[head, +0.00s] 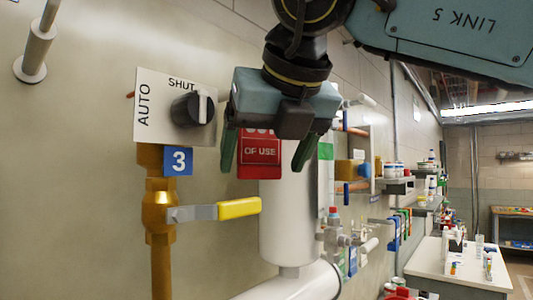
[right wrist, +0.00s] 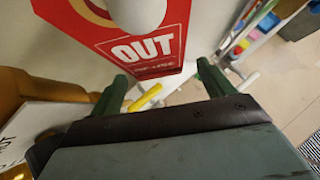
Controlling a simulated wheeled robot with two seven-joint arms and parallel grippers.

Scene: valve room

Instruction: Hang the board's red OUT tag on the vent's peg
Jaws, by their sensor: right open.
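The red OUT tag (head: 259,158) shows in the head view below my right gripper, in front of a white vertical cylinder; its top is hidden by the gripper. In the right wrist view the tag (right wrist: 150,48) is close, with a pale rounded peg end (right wrist: 138,14) at its hole, so it appears to hang there. My right gripper (head: 265,160) is open, with one green finger on each side of the tag. In the wrist view the fingers (right wrist: 163,84) are apart with nothing gripped between them. I cannot tell which fixture this peg belongs to. My left gripper is not in view.
A white AUTO/SHUT plate (head: 160,108) with a black knob (head: 190,108) is left of the gripper. Below it are a blue 3 label (head: 178,161) and a yellow lever (head: 238,208). A pale peg (head: 38,40) juts from the wall. Shelves and a white table (head: 450,270) stand right.

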